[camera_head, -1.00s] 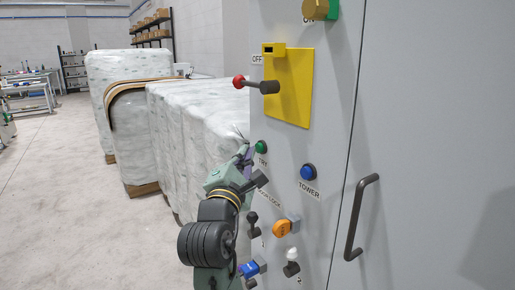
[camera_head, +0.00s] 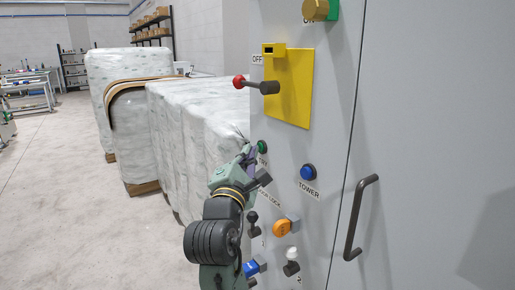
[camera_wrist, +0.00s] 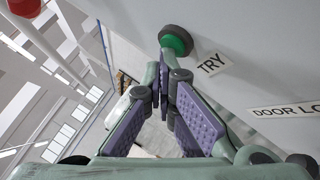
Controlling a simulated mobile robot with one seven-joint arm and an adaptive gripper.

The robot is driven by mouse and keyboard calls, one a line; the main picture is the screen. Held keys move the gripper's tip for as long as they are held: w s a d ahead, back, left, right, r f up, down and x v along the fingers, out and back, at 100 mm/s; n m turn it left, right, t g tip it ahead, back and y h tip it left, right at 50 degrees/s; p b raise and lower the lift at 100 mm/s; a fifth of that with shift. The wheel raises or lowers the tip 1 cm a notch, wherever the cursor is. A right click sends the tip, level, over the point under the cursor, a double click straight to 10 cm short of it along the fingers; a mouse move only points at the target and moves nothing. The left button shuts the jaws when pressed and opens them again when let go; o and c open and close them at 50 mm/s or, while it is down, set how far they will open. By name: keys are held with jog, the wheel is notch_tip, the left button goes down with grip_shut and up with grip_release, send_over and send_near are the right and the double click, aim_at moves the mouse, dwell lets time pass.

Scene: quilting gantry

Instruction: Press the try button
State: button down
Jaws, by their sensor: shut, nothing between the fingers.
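The try button (camera_head: 262,147) is a green round button on the grey cabinet front. In the wrist view the green button (camera_wrist: 176,41) has a dark collar and a "TRY" label (camera_wrist: 214,64) beside it. My gripper (camera_head: 249,148) is shut and empty, its tips close to the button. In the wrist view the gripper's fingertips (camera_wrist: 167,57) come together right at the button's lower edge. I cannot tell whether they touch it.
A blue TOWER button (camera_head: 308,172), an orange knob (camera_head: 282,228) and a red-tipped lever (camera_head: 255,85) on a yellow plate (camera_head: 301,75) are on the same panel. A dark door handle (camera_head: 360,218) sticks out at right. Wrapped pallets (camera_head: 190,120) stand behind the arm.

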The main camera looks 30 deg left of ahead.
jog(key=shift+s+a, duration=0.3)
jog(key=shift+s, duration=0.55)
jog(key=shift+s+a+p, duration=0.25)
jog(key=shift+s+a, duration=0.05)
jog(key=shift+s, duration=0.45)
jog(key=shift+s+a+p, duration=0.3)
jog(key=shift+s+a, duration=0.05)
jog(key=shift+s, duration=0.45)
jog(key=shift+s+a+p, duration=0.25)
jog(key=shift+s+a, duration=0.05)
jog(key=shift+s, duration=0.45)
